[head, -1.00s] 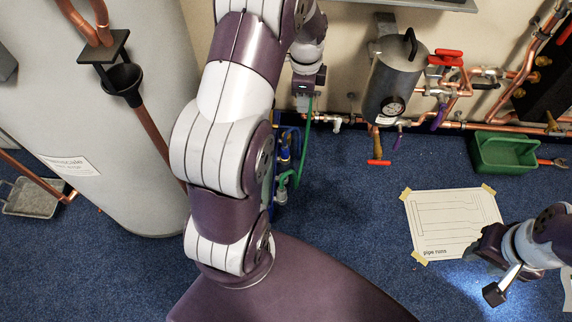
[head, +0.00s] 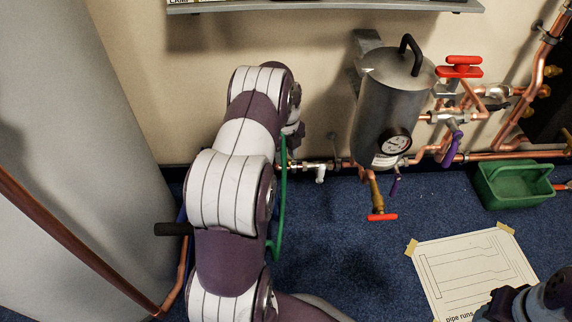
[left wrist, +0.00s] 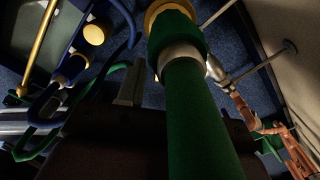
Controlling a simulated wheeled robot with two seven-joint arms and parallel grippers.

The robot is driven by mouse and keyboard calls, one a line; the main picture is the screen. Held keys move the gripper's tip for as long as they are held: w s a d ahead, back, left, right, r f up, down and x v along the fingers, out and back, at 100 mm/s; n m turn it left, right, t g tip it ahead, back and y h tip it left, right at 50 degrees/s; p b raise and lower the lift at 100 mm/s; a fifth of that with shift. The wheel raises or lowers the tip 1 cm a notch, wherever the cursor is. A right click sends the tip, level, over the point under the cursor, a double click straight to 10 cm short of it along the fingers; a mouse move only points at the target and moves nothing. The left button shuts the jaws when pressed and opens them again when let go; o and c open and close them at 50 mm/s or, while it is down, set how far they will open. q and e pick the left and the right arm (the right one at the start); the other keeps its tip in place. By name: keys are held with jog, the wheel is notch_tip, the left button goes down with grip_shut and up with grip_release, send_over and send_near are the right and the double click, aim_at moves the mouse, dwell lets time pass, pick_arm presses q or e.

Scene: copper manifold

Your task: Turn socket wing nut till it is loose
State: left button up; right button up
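I cannot make out a wing nut for certain. In the left wrist view a green hose (left wrist: 195,115) runs up close to the camera, through a silver collar (left wrist: 181,55) and a green sleeve (left wrist: 176,35) to a brass-coloured ring (left wrist: 170,10). One grey finger of my left gripper (left wrist: 131,85) shows left of the hose; the other finger is not visible, so its opening is unclear. In the head view my left gripper is mostly hidden behind my arm, near the wall, where the green hose (head: 282,190) hangs. My right gripper (head: 498,303) is at the lower right, partly cut off.
A grey cylinder with a gauge (head: 388,105) stands right of my left arm, with copper pipes and a red-handled valve (head: 459,67). A green tray (head: 515,184) and a taped paper sheet (head: 470,265) lie on the blue carpet. A shelf (head: 330,12) overhangs above.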

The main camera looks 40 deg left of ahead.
pick_arm(q)
jog(key=shift+f, duration=0.7)
jog(key=shift+r, duration=0.1)
grip_shut()
dwell(0.8)
